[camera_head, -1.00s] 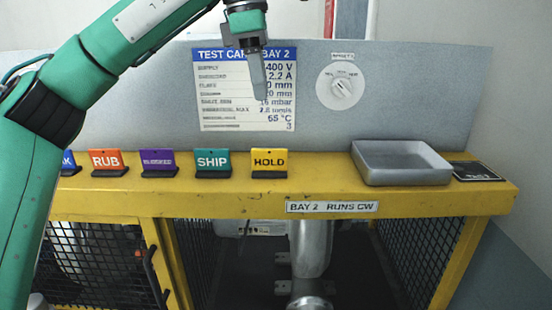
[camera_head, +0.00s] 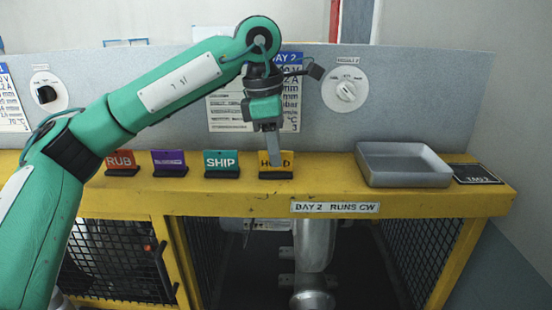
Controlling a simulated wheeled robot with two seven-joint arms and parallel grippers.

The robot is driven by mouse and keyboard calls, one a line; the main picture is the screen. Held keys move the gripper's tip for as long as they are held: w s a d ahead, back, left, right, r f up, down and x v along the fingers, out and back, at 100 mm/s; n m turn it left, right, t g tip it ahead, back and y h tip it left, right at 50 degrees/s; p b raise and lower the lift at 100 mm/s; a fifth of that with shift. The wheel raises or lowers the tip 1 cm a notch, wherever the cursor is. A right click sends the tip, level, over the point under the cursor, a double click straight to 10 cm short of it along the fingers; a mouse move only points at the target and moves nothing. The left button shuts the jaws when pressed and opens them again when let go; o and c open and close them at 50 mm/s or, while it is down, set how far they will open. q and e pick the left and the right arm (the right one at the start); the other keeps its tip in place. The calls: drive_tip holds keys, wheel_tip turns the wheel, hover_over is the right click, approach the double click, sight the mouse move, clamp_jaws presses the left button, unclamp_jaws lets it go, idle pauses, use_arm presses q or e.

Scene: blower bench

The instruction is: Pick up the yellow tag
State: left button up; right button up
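The yellow tag (camera_head: 288,158), lettered HOLD, stands upright in a dark holder on the yellow ledge, at the right end of the row of tags. My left gripper (camera_head: 276,161) points down at it, and its fingertips overlap the middle of the tag, hiding some of the lettering. The fingers show edge-on as one grey bar, so I cannot tell whether they are apart or shut, or whether they touch the tag. My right gripper is not in view.
Left of it stand a teal SHIP tag (camera_head: 221,159), a purple tag (camera_head: 169,159) and a RUB tag (camera_head: 122,160). A grey tray (camera_head: 445,175) sits on the ledge (camera_head: 440,201) to the right, beside a dark plate (camera_head: 477,173). A grey panel (camera_head: 430,100) with a dial (camera_head: 346,91) rises behind.

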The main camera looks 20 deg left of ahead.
use_arm(q)
drive_tip(key=shift+s+d+f, duration=0.1)
drive_tip(key=shift+d+f, duration=0.05)
drive_tip(key=shift+f, duration=0.6)
clamp_jaws()
drive_tip(key=shift+r, duration=0.1)
